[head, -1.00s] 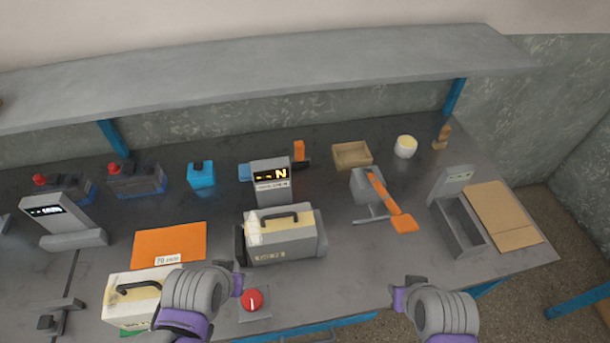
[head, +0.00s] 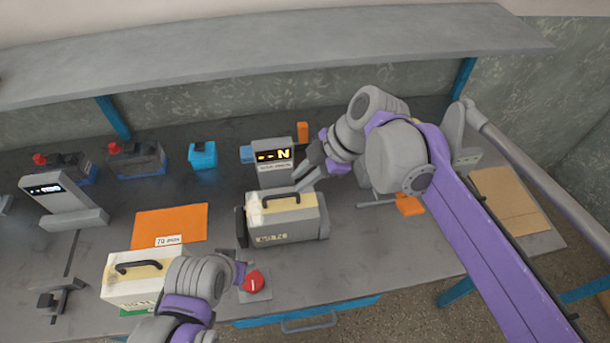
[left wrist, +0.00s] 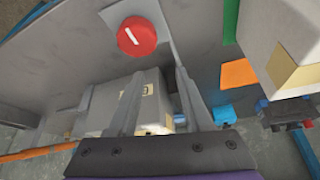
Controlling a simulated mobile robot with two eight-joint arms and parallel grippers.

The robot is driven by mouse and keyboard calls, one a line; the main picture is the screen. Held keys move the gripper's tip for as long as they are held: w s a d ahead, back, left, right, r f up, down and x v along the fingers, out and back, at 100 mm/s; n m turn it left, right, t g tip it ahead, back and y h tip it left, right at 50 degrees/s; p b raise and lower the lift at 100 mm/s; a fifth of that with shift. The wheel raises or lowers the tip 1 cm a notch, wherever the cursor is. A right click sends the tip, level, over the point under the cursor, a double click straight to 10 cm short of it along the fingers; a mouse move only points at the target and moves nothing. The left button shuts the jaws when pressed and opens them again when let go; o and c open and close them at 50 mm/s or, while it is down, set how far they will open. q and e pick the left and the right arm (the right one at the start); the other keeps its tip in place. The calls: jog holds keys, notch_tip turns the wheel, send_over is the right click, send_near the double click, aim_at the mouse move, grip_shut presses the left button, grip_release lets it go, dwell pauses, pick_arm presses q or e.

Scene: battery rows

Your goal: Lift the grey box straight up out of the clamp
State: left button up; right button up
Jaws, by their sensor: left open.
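The grey box (head: 285,228), with a pale worn top, black handle and front label, sits upright in the clamp (head: 323,224), whose dark jaws flank its two ends. The box also shows beyond my left fingers in the left wrist view (left wrist: 103,110). My right gripper (head: 301,178) is above the box's back right part, close to the handle. Its fingers look parted, with nothing seen between them; whether they touch the box I cannot tell. My left gripper (head: 241,274) is open and empty, in front of the box beside the red button (head: 253,281); its parted fingers fill the left wrist view (left wrist: 158,90).
A display unit (head: 274,163) reading N stands behind the box, close to my right gripper. A second, cream box (head: 130,287) with a handle is at front left, near an orange mat (head: 170,228). My right arm covers much of the bench's right side. A shelf (head: 230,70) overhangs the back.

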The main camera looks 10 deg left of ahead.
aim_at(281, 195)
pick_arm(q)
jog(key=shift+f+b, duration=0.35)
pick_arm(e)
jog(key=x, duration=1)
jog(key=shift+a+f, duration=0.1)
jog(key=shift+f, duration=0.05)
grip_shut()
pick_arm(q)
jog(key=shift+r, duration=0.1)
pick_arm(e)
jog(key=shift+w, duration=0.1)
dwell(0.7)
jog(key=shift+r+p, duration=1.75)
jog(key=shift+r, duration=1)
pick_arm(q)
notch_tip(281, 195, up, 8)
jog(key=w+p, duration=0.2)
jog(key=shift+w+t+p, duration=0.3)
jog(key=shift+w+p, duration=0.1)
pick_arm(e)
jog(key=shift+r, duration=2.35)
